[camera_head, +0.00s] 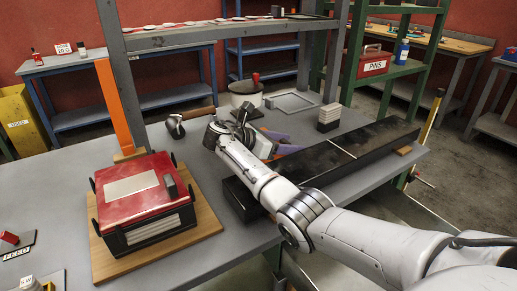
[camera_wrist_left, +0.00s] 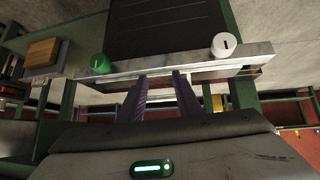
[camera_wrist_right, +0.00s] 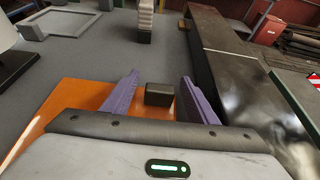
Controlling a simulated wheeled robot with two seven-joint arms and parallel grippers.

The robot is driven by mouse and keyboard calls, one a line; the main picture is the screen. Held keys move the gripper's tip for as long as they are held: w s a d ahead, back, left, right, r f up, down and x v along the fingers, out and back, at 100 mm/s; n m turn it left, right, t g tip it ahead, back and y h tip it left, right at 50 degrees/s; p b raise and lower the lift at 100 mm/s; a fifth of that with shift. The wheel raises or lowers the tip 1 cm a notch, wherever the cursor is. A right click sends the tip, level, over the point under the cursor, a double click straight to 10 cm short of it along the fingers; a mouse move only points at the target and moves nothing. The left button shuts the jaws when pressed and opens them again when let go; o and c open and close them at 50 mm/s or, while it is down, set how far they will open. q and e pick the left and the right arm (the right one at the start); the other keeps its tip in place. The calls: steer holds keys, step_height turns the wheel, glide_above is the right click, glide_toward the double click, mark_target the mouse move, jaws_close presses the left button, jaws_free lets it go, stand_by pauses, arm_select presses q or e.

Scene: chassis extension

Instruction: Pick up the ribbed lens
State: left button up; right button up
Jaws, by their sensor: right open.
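My right gripper (camera_head: 280,142) hangs over the middle of the bench, pointing away from me. In the right wrist view its purple fingers are apart, with a small dark block (camera_wrist_right: 159,95) showing between them over an orange surface (camera_wrist_right: 75,95). I cannot tell if they touch it. No piece is clearly a ribbed lens; a pale ribbed block (camera_head: 328,117) stands upright beyond the gripper and also shows in the right wrist view (camera_wrist_right: 145,20). My left gripper (camera_wrist_left: 160,84) is open and empty in the left wrist view, outside the head view.
A long black box (camera_head: 335,160) lies right of my right gripper. A red-topped case (camera_head: 140,185) sits on a wooden board at left. A pale round container (camera_head: 246,90) and a grey frame (camera_head: 292,102) stand behind. Shelf posts rise at the back.

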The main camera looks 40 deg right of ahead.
steer(key=x, duration=0.3)
steer(key=shift+d+f, duration=0.1)
steer(key=shift+f, duration=0.05)
steer(key=shift+c, duration=0.4)
steer(key=c, duration=1.2)
